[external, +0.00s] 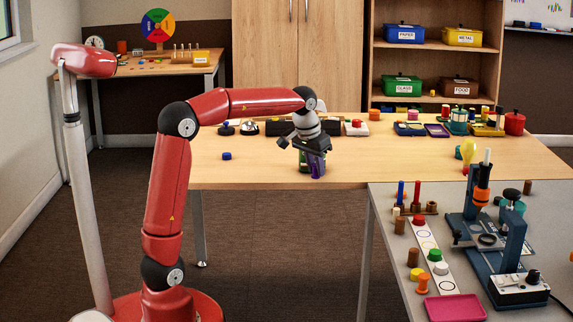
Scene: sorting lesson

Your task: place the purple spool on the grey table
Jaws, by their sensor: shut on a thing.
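My gripper (314,164) hangs pointing down over the front part of the wooden table (240,172). A small green thing shows beside the fingers, partly hidden. The grey table (385,225) stands at the front right, nearer the camera, to the right of my gripper.
The grey table carries a blue press-like machine (513,250), a pink tray (455,308), a white strip (432,255) with coloured pieces, and several small spools and pegs.

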